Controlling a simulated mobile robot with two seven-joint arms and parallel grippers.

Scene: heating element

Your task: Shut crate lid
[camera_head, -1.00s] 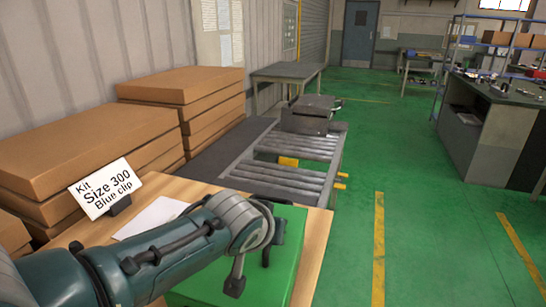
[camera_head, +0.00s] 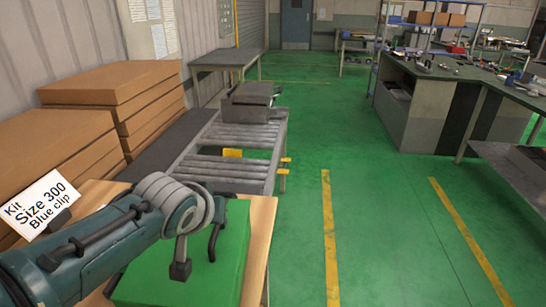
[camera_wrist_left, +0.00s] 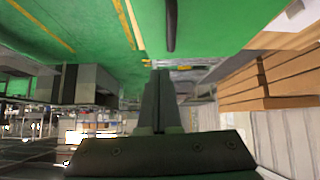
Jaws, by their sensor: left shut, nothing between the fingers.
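The green crate (camera_head: 222,268) stands on a wooden table at the lower middle of the head view. Its green top looks flat and level, like a lid lying down; its far edges are partly hidden behind my left arm. A dark curved bar (camera_head: 214,241) shows over the green top, and a dark bar (camera_wrist_left: 171,25) shows against green in the left wrist view. My left gripper (camera_wrist_left: 157,82) is shut and empty, its fingers together. In the head view my left wrist is above the crate; I cannot tell whether the gripper touches it. My right gripper is not in view.
Stacked brown boxes (camera_head: 120,82) line the left wall. A roller conveyor (camera_head: 225,172) lies beyond the wooden table (camera_head: 263,220). The green floor to the right is clear.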

